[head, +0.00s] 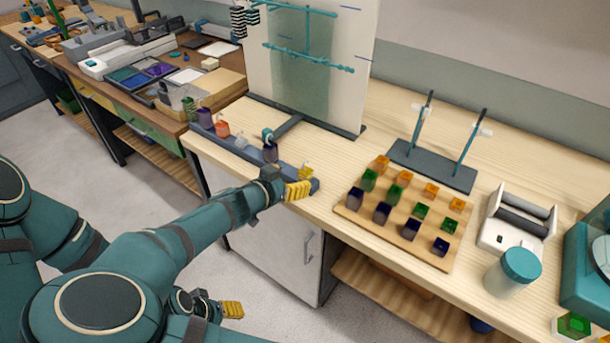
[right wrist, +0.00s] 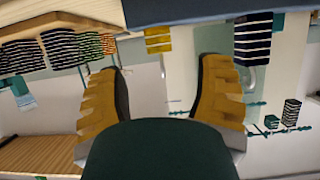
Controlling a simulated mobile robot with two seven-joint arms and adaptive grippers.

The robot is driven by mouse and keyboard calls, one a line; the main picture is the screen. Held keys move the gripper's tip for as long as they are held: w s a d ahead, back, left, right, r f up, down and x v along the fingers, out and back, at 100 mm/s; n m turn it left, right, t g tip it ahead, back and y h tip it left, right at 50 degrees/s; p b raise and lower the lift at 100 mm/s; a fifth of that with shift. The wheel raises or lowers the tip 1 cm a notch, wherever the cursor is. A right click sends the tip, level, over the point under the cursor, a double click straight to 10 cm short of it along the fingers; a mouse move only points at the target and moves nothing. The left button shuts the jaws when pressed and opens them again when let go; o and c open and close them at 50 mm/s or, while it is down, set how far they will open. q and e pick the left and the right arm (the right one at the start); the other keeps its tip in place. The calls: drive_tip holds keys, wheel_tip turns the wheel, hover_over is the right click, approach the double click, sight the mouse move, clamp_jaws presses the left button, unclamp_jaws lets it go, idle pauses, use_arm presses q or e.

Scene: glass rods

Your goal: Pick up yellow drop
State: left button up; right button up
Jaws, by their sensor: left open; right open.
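The yellow drop (head: 306,171) is a small yellow glass piece at the near right end of a long blue-grey rack (head: 255,160) at the table's front edge. My right gripper (head: 298,191) is just in front of it, beside the rack end. In the right wrist view the drop (right wrist: 158,40) shows as a striped yellow block beyond and between the two spread fingers (right wrist: 162,70), apart from both. The right gripper is open and empty. My left gripper (head: 232,309) is low at the bottom of the head view, away from the table, open; its fingers are partly hidden.
The rack also holds a dark piece (head: 270,153), a clear one (head: 242,142) and a red-orange one (head: 222,129). A wooden board (head: 345,208) with several coloured cubes stands right of the rack. A tall panel (head: 345,75) stands behind. A teal-lidded jar (head: 508,275) is at right.

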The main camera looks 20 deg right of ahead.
sight(302, 174)
drive_tip(key=shift+b+x, duration=0.4)
drive_tip(key=shift+x, duration=3.15)
drive_tip(key=shift+s+f, duration=0.1)
drive_tip(key=shift+f, duration=0.1)
drive_tip(key=shift+a, duration=0.1)
clamp_jaws()
